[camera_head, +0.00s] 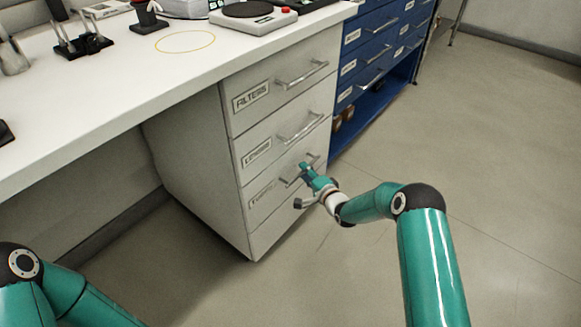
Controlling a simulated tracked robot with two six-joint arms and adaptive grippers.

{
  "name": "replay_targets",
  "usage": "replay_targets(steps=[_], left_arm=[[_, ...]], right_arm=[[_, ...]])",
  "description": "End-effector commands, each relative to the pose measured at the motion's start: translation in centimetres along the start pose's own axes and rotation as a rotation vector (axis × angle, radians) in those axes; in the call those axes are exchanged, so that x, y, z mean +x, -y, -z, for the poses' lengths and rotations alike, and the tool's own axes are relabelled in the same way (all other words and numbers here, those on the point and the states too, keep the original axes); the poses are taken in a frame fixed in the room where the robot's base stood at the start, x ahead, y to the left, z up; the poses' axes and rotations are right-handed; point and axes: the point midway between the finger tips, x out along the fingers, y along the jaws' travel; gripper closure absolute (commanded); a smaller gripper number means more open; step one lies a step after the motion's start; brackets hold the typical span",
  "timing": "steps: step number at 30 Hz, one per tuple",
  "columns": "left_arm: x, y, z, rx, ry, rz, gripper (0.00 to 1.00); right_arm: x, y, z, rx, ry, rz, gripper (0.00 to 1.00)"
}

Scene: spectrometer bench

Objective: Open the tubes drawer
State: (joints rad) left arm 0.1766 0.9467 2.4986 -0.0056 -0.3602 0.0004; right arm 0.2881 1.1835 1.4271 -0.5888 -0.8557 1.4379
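The tubes drawer (264,201) is the third one down in the white cabinet under the bench. Its label is partly legible, and its front looks flush with the drawers above. My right gripper (304,170) is at this drawer's bar handle (290,182), with its fingertips at or against the bar. The fingers are small and overlap the handle, so I cannot tell whether they are closed on it. My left arm shows at the lower left, but its gripper is out of view.
The filters drawer (285,87) and lenses drawer (270,144) above are shut. A blue drawer cabinet (372,52) stands to the right. The white bench top (110,85) overhangs the left side. The floor (500,150) in front and to the right is clear.

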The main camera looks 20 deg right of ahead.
Motion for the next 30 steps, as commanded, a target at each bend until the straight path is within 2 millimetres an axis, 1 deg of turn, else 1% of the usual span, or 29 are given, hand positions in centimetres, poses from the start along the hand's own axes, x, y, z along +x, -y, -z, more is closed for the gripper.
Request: replay_targets(steps=[12, 13, 14, 19, 20, 29, 30], left_arm=[[0.1, 0.0, 0.0, 0.0, 0.001, 0.0, 0.6], [0.1, 0.0, 0.0, 0.0, 0.0, 0.0, 0.6], [0.1, 0.0, 0.0, 0.0, 0.0, 0.0, 0.6], [0.1, 0.0, 0.0, 0.0, 0.0, 0.0, 0.6], [0.1, 0.0, 0.0, 0.0, 0.0, 0.0, 0.6], [0.1, 0.0, 0.0, 0.0, 0.0, 0.0, 0.6], [0.1, 0.1, 0.0, -0.001, 0.0, 0.0, 0.6]], right_arm=[[1.3, 0.2, -1.5, -0.004, 0.021, 0.002, 0.63], [1.3, 0.2, -1.6, -0.004, 0.023, 0.002, 0.65], [1.4, 0.2, -1.7, -0.004, 0.024, 0.002, 0.7], [1.5, 0.2, -1.9, -0.005, 0.027, 0.001, 0.98], [1.5, 0.2, -1.9, -0.005, 0.028, 0.001, 1.0], [1.5, 0.1, -2.0, -0.004, 0.029, -0.001, 1.0], [1.4, 0.0, -1.5, -0.005, 0.027, -0.001, 1.0]])
